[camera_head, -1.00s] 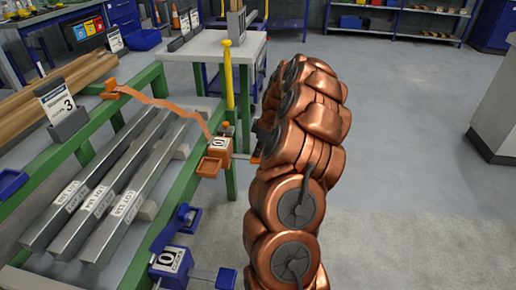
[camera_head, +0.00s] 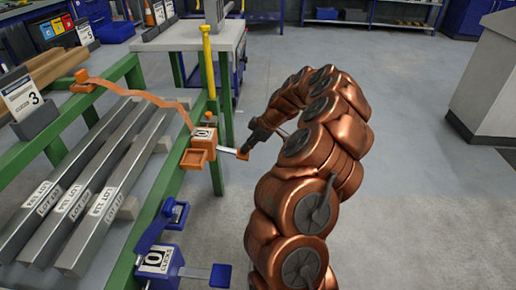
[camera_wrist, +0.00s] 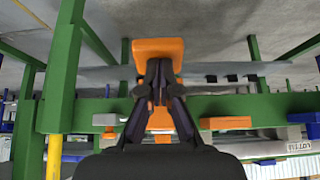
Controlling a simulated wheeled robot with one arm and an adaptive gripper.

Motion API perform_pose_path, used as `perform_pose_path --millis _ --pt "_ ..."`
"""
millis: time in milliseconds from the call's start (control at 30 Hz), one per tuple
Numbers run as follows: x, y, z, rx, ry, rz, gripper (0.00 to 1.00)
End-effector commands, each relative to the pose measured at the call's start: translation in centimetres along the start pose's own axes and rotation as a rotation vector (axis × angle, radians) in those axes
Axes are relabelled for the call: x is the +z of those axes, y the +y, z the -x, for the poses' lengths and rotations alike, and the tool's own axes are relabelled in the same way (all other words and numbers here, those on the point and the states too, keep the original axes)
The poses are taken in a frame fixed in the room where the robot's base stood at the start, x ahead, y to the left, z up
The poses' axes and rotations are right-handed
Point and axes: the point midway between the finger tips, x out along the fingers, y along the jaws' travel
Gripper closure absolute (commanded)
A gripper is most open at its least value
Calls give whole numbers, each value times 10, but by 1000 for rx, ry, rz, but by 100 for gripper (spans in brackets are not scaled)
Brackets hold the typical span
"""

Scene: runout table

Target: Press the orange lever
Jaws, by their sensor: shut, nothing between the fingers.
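The orange lever is a grey bar with an orange end pad (camera_head: 243,154), sticking out to the right of an orange box (camera_head: 198,155) on the green frame. The box carries a white label. In the wrist view the pad (camera_wrist: 158,48) lies straight ahead, partly behind the fingertips. My gripper (camera_wrist: 158,72) is shut and empty, its fingertips overlapping the near part of the pad. In the head view my gripper (camera_head: 247,146) is right at the pad; I cannot tell whether it touches.
A blue box (camera_head: 160,262) with a blue-ended lever (camera_head: 221,275) sits nearer on the frame. Several grey bars (camera_head: 85,185) lie on the green table (camera_head: 150,205). A yellow post (camera_head: 208,65) stands behind the orange box. Floor right of my arm is clear.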

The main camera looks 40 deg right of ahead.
Motion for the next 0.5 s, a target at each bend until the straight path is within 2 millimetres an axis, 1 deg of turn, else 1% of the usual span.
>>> perform_pose_path --millis 33,100,500 --pt "3 -1 -9 -3 29 2 100" --pt "3 -2 -13 -5 63 4 100" --pt "13 0 -27 -1 55 5 100"
